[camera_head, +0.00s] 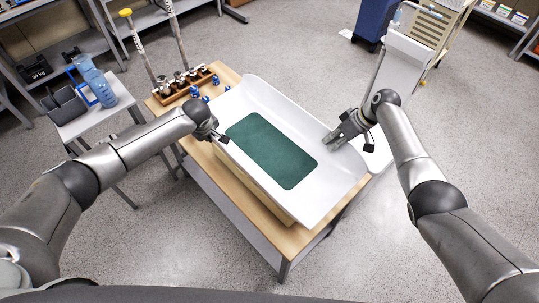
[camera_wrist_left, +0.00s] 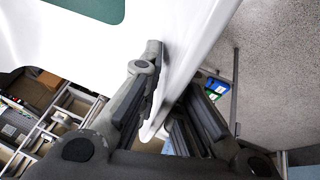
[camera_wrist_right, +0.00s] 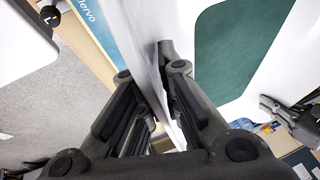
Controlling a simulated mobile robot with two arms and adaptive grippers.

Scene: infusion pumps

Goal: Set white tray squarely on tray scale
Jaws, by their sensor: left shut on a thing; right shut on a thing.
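The white tray (camera_head: 335,185) is a long shallow trough with raised side walls and a green mat (camera_head: 270,150) in it. It lies diagonally over a wood-topped table. My left gripper (camera_head: 218,137) is shut on its left wall; the left wrist view shows the white rim (camera_wrist_left: 178,75) between the fingers. My right gripper (camera_head: 333,138) is shut on the opposite wall, which shows between the fingers in the right wrist view (camera_wrist_right: 150,50). A pale tan body (camera_head: 262,193) shows under the tray's near-left side. I cannot tell whether the tray touches it. No tray scale is clearly recognisable; the tray hides most of what is below.
The wooden table (camera_head: 290,238) has a rack of metal weights (camera_head: 182,84) and small blue pieces at its far left corner. A white device with a column (camera_head: 404,62) stands beyond the right gripper. A side table (camera_head: 95,118) holds a blue bottle.

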